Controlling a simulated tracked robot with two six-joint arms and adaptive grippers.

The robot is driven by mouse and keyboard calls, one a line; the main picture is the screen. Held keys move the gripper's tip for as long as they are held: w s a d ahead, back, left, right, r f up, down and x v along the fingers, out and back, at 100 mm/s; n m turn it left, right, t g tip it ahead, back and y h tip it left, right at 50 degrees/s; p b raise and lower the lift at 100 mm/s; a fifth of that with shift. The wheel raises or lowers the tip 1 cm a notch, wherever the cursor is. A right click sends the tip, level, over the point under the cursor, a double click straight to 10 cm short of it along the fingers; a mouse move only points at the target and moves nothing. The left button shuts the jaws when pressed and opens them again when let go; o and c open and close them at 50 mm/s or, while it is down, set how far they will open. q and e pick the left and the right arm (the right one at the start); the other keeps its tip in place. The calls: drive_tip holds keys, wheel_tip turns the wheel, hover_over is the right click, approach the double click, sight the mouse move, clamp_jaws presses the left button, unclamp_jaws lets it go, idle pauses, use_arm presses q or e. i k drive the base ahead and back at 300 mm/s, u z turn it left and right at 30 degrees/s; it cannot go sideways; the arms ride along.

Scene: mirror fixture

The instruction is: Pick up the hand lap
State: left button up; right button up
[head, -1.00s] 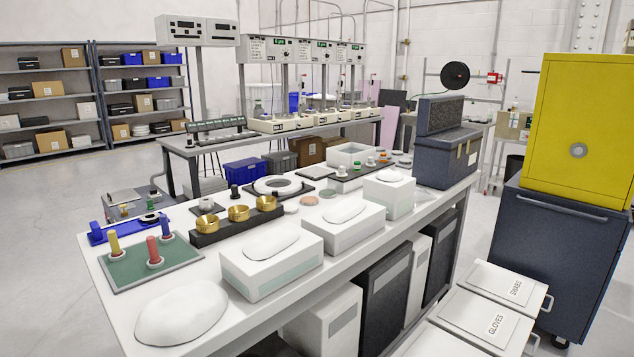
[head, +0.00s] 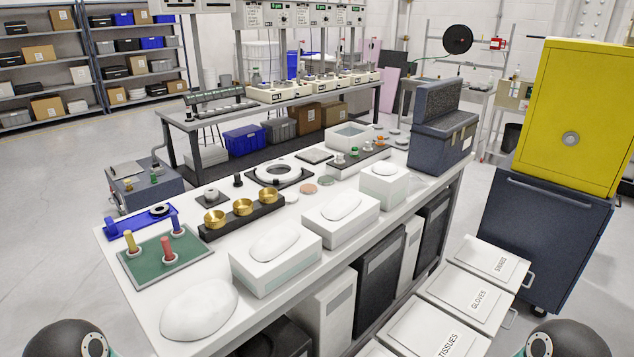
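I cannot tell for sure which item is the hand lap. On the white bench (head: 165,292), a green mat (head: 150,268) at the left end holds a yellow-handled piece (head: 130,240), a red-handled piece (head: 168,247) and a blue-handled piece (head: 177,226), all upright. Behind the dark block with brass cups (head: 243,207), a small grey piece with a dark knob (head: 211,196) sits on a flat plate. Neither gripper is in view. Dark rounded parts of my own body show at the bottom left and bottom right corners.
White boxes with wipes (head: 277,272) line the bench's front edge, beside a smooth white mound (head: 200,306). A blue fixture (head: 140,223) lies at the left edge. Labelled bins (head: 470,292) and a dark cabinet with a yellow box (head: 575,120) stand at the right.

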sight(236, 182)
drive_tip(key=z, duration=0.95)
drive_tip(key=i, duration=0.15)
drive_tip(key=u, duration=3.2)
drive_tip(key=i, duration=4.5)
